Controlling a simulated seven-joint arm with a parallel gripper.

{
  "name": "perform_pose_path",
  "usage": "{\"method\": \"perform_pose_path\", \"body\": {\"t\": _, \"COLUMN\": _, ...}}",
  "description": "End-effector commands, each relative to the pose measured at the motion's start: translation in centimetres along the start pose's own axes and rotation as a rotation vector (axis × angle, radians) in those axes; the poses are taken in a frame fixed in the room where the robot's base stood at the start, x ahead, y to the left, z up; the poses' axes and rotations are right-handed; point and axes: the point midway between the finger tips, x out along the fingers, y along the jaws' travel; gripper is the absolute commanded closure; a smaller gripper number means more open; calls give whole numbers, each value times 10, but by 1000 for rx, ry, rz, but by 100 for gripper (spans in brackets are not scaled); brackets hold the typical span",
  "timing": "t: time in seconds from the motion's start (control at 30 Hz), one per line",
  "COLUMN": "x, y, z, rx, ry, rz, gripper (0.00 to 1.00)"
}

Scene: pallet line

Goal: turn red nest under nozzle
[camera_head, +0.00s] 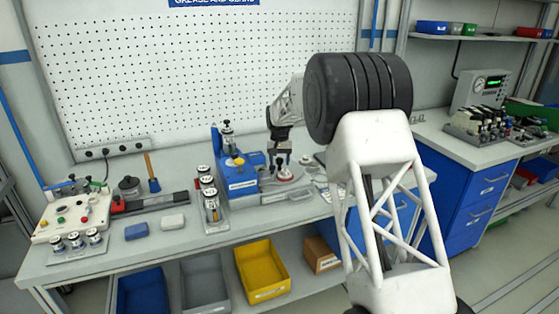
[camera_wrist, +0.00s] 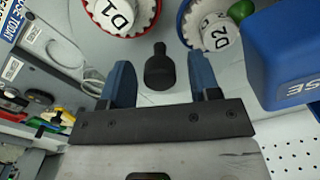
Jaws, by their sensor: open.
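The red nest (camera_wrist: 152,22), a toothed red ring holding a white part marked D1, is at the top of the wrist view; in the head view the red nest (camera_head: 284,179) sits low beneath my gripper. A blue nest (camera_wrist: 184,22) with a part marked D2 is beside it. A black knob (camera_wrist: 160,72) stands between the nests and shows between my fingers. My gripper (camera_wrist: 160,66) is open, one blue finger on each side of the knob; I see no contact. My gripper (camera_head: 281,156) points down in the head view. I cannot make out the nozzle.
A blue grease unit (camera_head: 240,180) stands close to the left of my gripper; its blue housing (camera_wrist: 290,55) fills the wrist view's right. A rack of capped jars (camera_head: 211,205) stands farther left. A yellow bin (camera_head: 262,270) is on the shelf below. The bench's front strip is mostly free.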

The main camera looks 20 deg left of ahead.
Motion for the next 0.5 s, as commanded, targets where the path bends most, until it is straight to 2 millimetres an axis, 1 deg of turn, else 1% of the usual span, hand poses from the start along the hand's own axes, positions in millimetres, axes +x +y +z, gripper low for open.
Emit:
{"method": "perform_pose_path", "body": {"t": 0.13, "x": 0, "y": 0, "z": 0, "rx": 0, "ry": 0, "rz": 0, "gripper": 44}}
{"method": "perform_pose_path", "body": {"t": 0.17, "x": 0, "y": 0, "z": 0, "rx": 0, "ry": 0, "rz": 0, "gripper": 45}}
{"method": "perform_pose_path", "body": {"t": 0.5, "x": 0, "y": 0, "z": 0, "rx": 0, "ry": 0, "rz": 0, "gripper": 97}}
